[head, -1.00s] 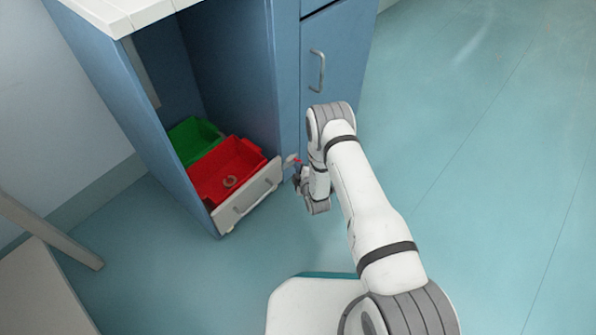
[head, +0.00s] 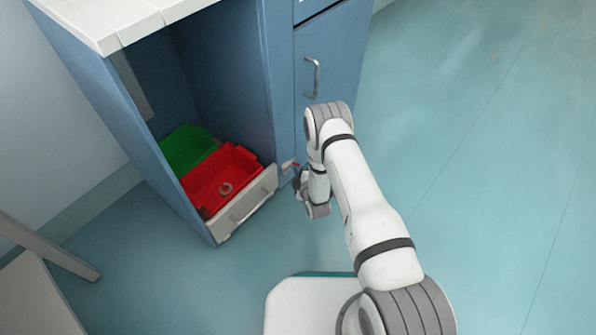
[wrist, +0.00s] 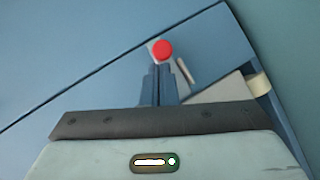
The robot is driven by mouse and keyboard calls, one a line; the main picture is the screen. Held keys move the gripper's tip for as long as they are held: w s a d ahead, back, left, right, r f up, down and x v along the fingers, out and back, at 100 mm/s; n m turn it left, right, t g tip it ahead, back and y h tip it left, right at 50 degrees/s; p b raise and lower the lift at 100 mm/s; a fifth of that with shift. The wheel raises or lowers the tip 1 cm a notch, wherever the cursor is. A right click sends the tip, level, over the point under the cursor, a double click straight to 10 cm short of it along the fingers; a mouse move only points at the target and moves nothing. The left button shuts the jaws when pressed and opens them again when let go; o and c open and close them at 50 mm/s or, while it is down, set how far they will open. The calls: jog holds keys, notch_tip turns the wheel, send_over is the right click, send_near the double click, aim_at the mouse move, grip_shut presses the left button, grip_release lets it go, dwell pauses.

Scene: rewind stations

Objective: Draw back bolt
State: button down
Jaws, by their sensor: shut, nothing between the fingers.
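The bolt (head: 288,165) is a small grey piece at the right end of the drawer's white front, with a red knob (head: 296,165). In the wrist view the round red knob (wrist: 163,50) shows just beyond my fingertips, with a thin grey bar (wrist: 184,70) beside it. My gripper (wrist: 160,70) is shut and empty, its fingers pointing at the knob. I cannot tell whether they touch it. In the head view my gripper (head: 297,181) is small and partly hidden by my wrist, close to the bolt.
The white-fronted drawer (head: 240,212) sits low in the open blue cabinet (head: 160,165). A red bin (head: 200,195) holding a grey ring (head: 225,188) and a green bin (head: 185,150) are behind it. A door handle (head: 317,76) is above. Floor to the right is clear.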

jog(key=a+r+p+v, duration=0.15)
jog(key=p+v, duration=0.35)
jog(key=v, duration=0.7)
jog(key=w+d+r+m+g+h+p, duration=0.15)
jog(key=w+r+p, duration=0.25)
jog(key=r, duration=0.6)
jog(key=w+r+m+g+p, duration=0.1)
jog(key=w+r+m+p, duration=0.2)
jog(key=r, duration=0.6)
jog(key=s+d+r+m+g+h+p, duration=0.15)
jog(key=r+p, duration=0.25)
jog(key=r, duration=0.8)
jog(key=s+d+r+m+g+p, duration=0.1)
jog(key=d+r+m+p, duration=0.25)
jog(key=r, duration=0.85)
jog(key=s+d+r+m+g+h+p, duration=0.15)
jog(key=r+p, duration=0.35)
jog(key=r, duration=0.6)
jog(key=s+d+r+m+g+p, duration=0.2)
jog(key=s+r+p, duration=0.3)
jog(key=s+r, duration=0.8)
jog(key=s+d+r+m+g+p, duration=0.2)
jog(key=s+d+r+m+p, duration=0.2)
jog(key=s+r, duration=0.9)
jog(key=shift+r+m+p, duration=0.2)
jog(key=shift+m+p, duration=0.4)
jog(key=shift+p, duration=0.5)
